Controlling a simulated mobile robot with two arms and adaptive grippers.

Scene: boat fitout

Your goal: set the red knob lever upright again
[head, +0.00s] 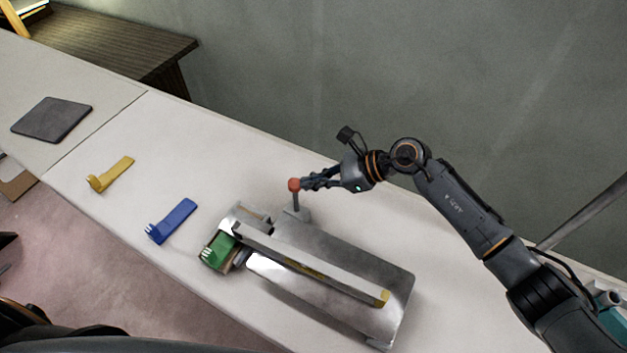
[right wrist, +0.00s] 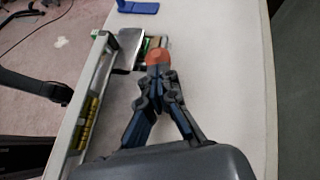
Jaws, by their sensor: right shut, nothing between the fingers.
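The red knob (head: 294,184) tops a short grey lever (head: 296,201) at the back left end of a metal machine (head: 335,270) on the white bench. The lever looks close to upright in the head view. My right gripper (head: 304,184) is shut and empty, with its fingertips right beside the knob on its right side. In the right wrist view, the red knob (right wrist: 157,57) shows just beyond the shut fingertips (right wrist: 158,74); whether they touch cannot be told. The lever's stem is hidden there. My left gripper is not in view.
A green piece (head: 217,252) sits at the machine's left end. A blue bracket (head: 172,221), a yellow bracket (head: 111,174) and a dark flat pad (head: 52,119) lie further left on the bench. A grey wall (head: 400,70) stands behind.

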